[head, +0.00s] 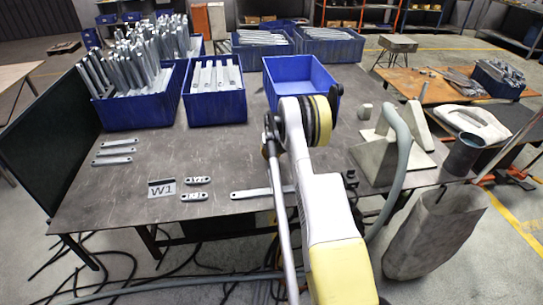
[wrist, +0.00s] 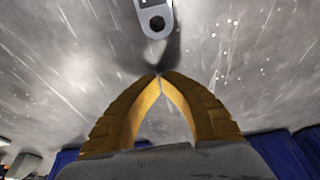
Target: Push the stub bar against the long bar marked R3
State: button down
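A long flat bar (head: 250,194) lies on the steel table, with a hole at its left end. My arm hides its right part, and I cannot read an R3 mark on it. Two short bars with dark markings, an upper one (head: 198,181) and a lower one (head: 194,196), lie to its left, apart from it. In the wrist view a grey bar end with a hole (wrist: 155,17) lies just beyond my fingertips; I cannot tell which bar it is. My gripper (wrist: 160,76) has its fingertips together with nothing between them. In the head view my arm hides it.
A W1 card (head: 161,188) lies left of the short bars. Several plain bars (head: 113,151) lie farther left. Blue bins stand at the back: one with upright bars (head: 135,112), one with flat pieces (head: 215,107), one empty-looking (head: 300,75). A grey fixture (head: 390,160) stands at right.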

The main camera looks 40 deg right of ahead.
aim_at(273, 169)
jog(key=shift+s+a+f+b, duration=0.35)
jog(key=shift+s+b, duration=0.05)
jog(key=shift+s, duration=0.2)
jog(key=shift+s+a+f+b, duration=0.35)
jog(key=shift+s, duration=0.2)
jog(key=shift+s+a+r, duration=0.1)
jog(key=shift+s+a, duration=0.2)
jog(key=shift+s, duration=0.1)
jog(key=shift+s+a, duration=0.3)
jog(key=shift+s, duration=0.2)
jog(key=shift+s+a, duration=0.3)
jog(key=shift+s, duration=0.2)
